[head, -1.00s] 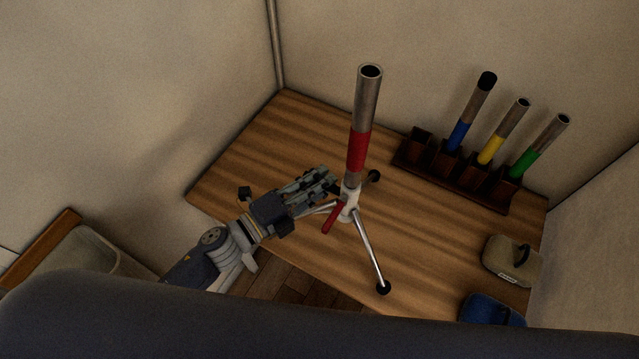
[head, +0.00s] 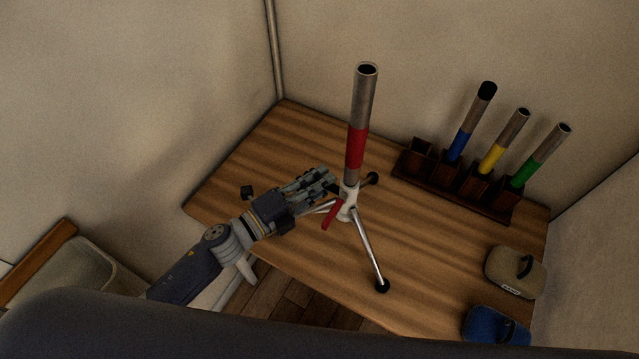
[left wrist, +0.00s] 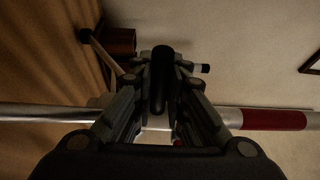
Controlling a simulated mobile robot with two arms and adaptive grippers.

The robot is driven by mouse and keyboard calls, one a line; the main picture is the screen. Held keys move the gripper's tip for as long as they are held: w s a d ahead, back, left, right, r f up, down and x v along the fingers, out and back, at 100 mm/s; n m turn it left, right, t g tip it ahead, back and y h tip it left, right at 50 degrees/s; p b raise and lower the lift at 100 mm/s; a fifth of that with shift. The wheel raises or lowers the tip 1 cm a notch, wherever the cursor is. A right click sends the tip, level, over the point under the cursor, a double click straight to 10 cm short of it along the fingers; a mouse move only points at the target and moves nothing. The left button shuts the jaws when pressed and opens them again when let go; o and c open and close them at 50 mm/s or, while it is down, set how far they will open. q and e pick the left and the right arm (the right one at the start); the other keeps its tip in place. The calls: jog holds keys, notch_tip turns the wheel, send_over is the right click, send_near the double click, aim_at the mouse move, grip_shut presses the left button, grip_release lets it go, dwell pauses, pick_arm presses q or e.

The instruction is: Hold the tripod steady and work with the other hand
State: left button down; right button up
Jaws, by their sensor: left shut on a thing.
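The tripod (head: 369,245) stands on the wooden table, with a white hub, metal legs with black feet and a red lever (head: 331,214). A metal tube with a red band (head: 356,150) rises upright from the hub. My left gripper (head: 334,186) reaches in from the left and is shut on the tripod at hub height, just below the tube. In the left wrist view its fingers (left wrist: 160,112) close around the hub, with the red band (left wrist: 275,120) to the right. The exact contact is partly hidden by the fingers. My right gripper is not in view.
A dark wooden rack (head: 487,205) at the back right holds tubes with blue (head: 459,146), yellow (head: 490,158) and green (head: 525,169) bands; its leftmost slot is empty. A beige case (head: 512,272) and a blue case (head: 490,325) lie at the right. Table between is clear.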

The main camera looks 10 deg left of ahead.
pick_arm(q)
jog(key=shift+w+a+f+b, duration=0.1)
jog(key=shift+w+f+b, duration=0.1)
jog(key=shift+w, duration=0.45)
jog(key=shift+w+f+b, duration=0.1)
jog(key=shift+w+b, duration=0.15)
jog(key=shift+w, duration=0.35)
jog(key=shift+w+a+f+b, duration=0.1)
jog(key=shift+w+b, duration=0.1)
jog(key=shift+w, duration=0.45)
